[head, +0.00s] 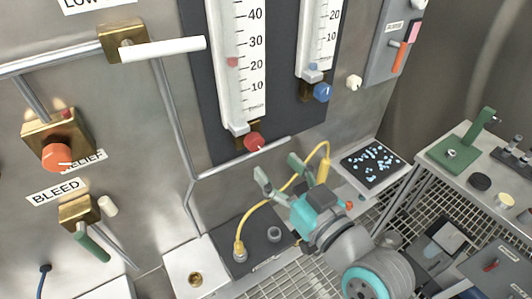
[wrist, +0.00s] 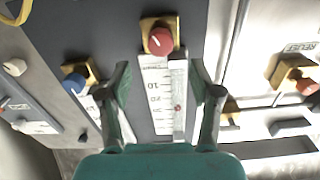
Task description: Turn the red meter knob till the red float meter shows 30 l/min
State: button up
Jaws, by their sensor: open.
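The red meter knob (head: 255,142) sits on a brass block at the foot of the red float meter (head: 240,90). The red float (head: 232,62) stands a little above the 20 mark. My gripper (head: 279,170) is open and empty, below and to the right of the knob and apart from it. In the wrist view the red knob (wrist: 161,40) lies ahead, roughly centred between the fingers (wrist: 160,80) and beyond their tips. The red float (wrist: 178,108) also shows between the fingers there.
A blue meter knob (head: 322,92) and its meter stand to the right. An orange relief knob (head: 57,156) and a bleed valve (head: 78,209) are on the left. A yellow cable (head: 262,208) runs behind my gripper. A grey pipe (head: 240,160) passes just below the red knob.

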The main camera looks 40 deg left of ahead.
jog(key=shift+v, duration=2.1)
jog(key=s+d+f+m+t+h, duration=0.3)
jog(key=d+f+m+t+h, duration=0.65)
jog(key=d+f, duration=1.15)
jog(key=s+d+f+m+h, duration=0.1)
jog(key=s+d+h, duration=0.1)
jog(key=s+d, duration=0.2)
jog(key=s+d+f+m+g+h, duration=0.1)
jog(key=s+d, duration=0.3)
jog(key=s, duration=0.7)
jog(key=s+d+f+m+h, duration=0.1)
jog(key=s+d+h, duration=0.3)
jog(key=s, duration=0.4)
jog(key=shift+d+f+g, duration=0.25)
jog(key=shift+f+g, duration=0.1)
